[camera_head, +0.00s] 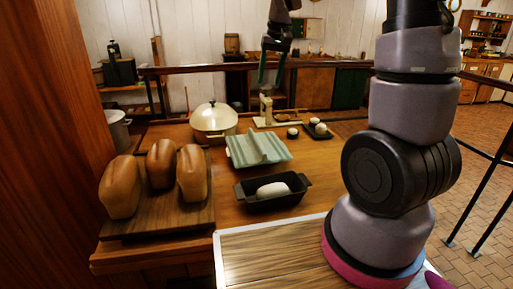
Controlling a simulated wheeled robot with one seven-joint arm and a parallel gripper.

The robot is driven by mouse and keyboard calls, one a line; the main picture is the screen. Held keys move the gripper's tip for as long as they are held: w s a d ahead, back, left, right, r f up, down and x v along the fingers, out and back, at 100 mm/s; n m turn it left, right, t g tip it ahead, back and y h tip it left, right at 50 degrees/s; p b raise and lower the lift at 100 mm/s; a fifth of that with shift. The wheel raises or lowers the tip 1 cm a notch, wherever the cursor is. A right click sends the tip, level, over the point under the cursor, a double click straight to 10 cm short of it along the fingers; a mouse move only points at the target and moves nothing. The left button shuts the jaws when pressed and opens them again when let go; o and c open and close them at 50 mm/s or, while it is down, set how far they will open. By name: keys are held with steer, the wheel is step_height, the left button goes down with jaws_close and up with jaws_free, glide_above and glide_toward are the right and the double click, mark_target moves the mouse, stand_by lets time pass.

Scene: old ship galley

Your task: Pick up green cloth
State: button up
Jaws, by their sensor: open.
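The pale green cloth (258,149) lies on the wooden table, with a raised ridge along its middle. It sits behind a dark loaf pan and in front of a white lidded pot. My gripper (271,74) points down with its two fingers apart, open and empty. It hangs high above the table, higher in the picture than the cloth and clear of it. Its exact distance from the cloth is hard to tell from this single view.
A dark loaf pan (290,199) holding a white lump is close in front of the cloth. The white pot (214,121) stands behind left. Bread loaves (193,173) are on a board at left. A cream-coloured device (268,112) and a small dark tray (318,134) are behind right.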

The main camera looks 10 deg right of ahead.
steer(key=n+g+h, duration=0.1)
steer(key=n+g, duration=0.1)
glide_above(257, 139)
step_height(257, 139, down, 13)
steer(key=f, duration=0.5)
steer(key=shift+w+a+f, duration=0.2)
steer(key=shift+a+f, duration=0.05)
steer(key=f, duration=0.6)
steer(key=shift+s+d+f, duration=0.15)
steer(key=shift+d+f, duration=0.05)
steer(key=shift+f, duration=0.05)
jaws_close()
